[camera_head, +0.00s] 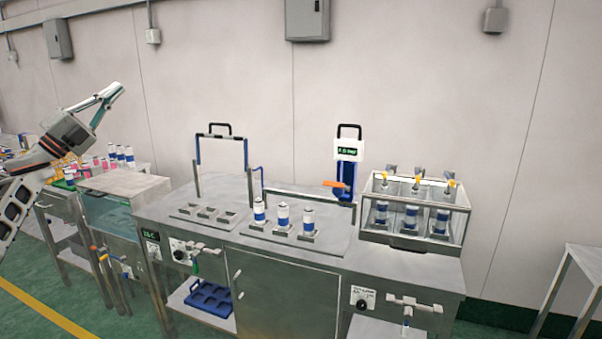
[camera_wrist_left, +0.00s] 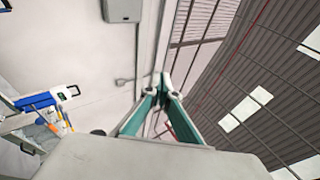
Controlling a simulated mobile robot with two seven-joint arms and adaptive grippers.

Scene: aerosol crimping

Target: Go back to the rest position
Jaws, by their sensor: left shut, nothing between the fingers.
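My left gripper (camera_head: 112,95) is raised at the left of the head view, its fingers pointing up and to the right. It is shut and empty, clear of the benches and apart from every object. In the left wrist view its green fingers (camera_wrist_left: 158,88) meet at the tips against the wall and ceiling. My right gripper is in neither view.
A steel bench (camera_head: 290,255) holds several blue-and-white cans, three of them in holders (camera_head: 282,215) at its middle. A clear-walled box (camera_head: 412,205) with three cans stands at the right. A side table (camera_head: 595,258) is at far right.

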